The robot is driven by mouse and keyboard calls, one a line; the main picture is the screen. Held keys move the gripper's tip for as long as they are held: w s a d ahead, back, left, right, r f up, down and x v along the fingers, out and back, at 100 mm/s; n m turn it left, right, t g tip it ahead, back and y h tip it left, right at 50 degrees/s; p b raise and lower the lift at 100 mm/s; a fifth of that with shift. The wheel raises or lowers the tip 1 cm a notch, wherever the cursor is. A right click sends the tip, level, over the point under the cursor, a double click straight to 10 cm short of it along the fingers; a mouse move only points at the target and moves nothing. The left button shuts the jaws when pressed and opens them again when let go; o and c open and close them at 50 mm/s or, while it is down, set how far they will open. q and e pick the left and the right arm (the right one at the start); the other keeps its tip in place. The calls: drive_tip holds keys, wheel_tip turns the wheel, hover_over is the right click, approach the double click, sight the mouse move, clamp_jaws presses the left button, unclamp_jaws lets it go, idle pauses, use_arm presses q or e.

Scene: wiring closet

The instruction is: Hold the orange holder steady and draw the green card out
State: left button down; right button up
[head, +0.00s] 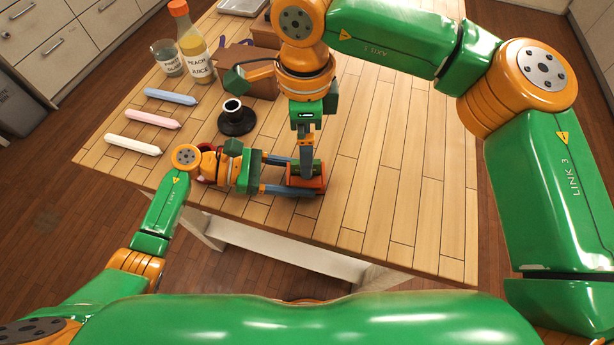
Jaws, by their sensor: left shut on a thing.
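The orange holder (307,184) stands on the wooden table near its front edge. My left gripper (291,175) reaches in from the left, low over the table, and is shut on the holder, one finger on each side. My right gripper (307,163) points down from above, its fingertips right at the top of the holder. A small bit of green shows at the holder's top, but the fingers hide most of it. I cannot tell whether the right fingers grip the green card.
A black round stand (236,121) is close behind my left gripper. Blue (170,97), pink (153,119) and white (132,144) sticks lie at left. A peach juice bottle (196,62), a glass (168,60) and a brown box (262,86) stand behind. The table's right side is clear.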

drive_tip(key=shift+f, duration=0.1)
drive_tip(key=shift+f, duration=1.75)
drive_tip(key=shift+c, duration=0.2)
clamp_jaws()
drive_tip(key=shift+r, duration=0.25)
drive_tip(key=shift+r, duration=3.3)
